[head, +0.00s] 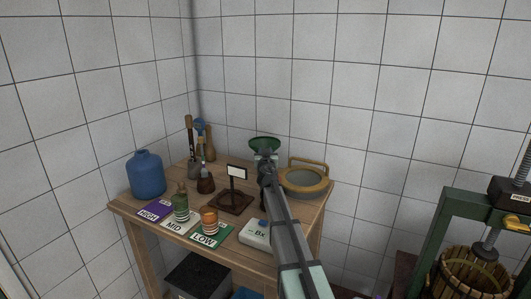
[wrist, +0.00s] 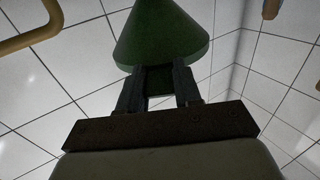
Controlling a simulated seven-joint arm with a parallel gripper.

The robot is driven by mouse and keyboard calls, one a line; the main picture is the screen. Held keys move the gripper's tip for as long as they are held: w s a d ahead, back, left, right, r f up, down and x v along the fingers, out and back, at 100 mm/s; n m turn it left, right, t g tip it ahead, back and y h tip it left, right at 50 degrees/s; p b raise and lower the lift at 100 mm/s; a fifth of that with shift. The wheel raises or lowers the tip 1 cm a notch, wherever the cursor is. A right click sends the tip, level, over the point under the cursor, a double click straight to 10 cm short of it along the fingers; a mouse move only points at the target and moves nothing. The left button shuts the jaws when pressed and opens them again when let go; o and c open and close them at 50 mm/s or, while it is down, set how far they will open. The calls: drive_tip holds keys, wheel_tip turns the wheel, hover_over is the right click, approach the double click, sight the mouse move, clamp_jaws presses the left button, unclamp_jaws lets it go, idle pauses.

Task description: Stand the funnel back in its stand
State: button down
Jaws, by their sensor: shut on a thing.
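The green funnel (head: 264,143) is held above the back of the table, its wide rim facing up in the head view. My gripper (head: 265,157) is shut on it; the arm hides the funnel's lower part in that view. In the wrist view the green cone of the funnel (wrist: 160,38) stands at the fingertips of my gripper (wrist: 159,88). The stand, a dark brown base (head: 235,202) with a post and a white label plate (head: 237,172), is on the table left of my gripper. No funnel is in it.
A round sieve with a yellow-brown rim (head: 304,181) lies right of my arm. A white box (head: 255,232) is close in front. Left are a blue jug (head: 146,176), bottles, brushes and cards marked HIGH, MID and LOW (head: 205,238). A green press (head: 452,215) stands far right.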

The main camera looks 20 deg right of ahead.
drive_tip(key=shift+d+f, duration=0.2)
drive_tip(key=shift+f, duration=0.6)
drive_tip(key=c, duration=0.7)
unclamp_jaws()
drive_tip(key=shift+d, duration=0.1)
drive_tip(key=shift+r, duration=1.35)
drive_tip(key=shift+a+r, duration=0.2)
drive_tip(key=shift+r, duration=1.75)
drive_tip(key=shift+a+r, duration=0.15)
drive_tip(key=shift+r, duration=1.75)
drive_tip(key=shift+w, duration=0.1)
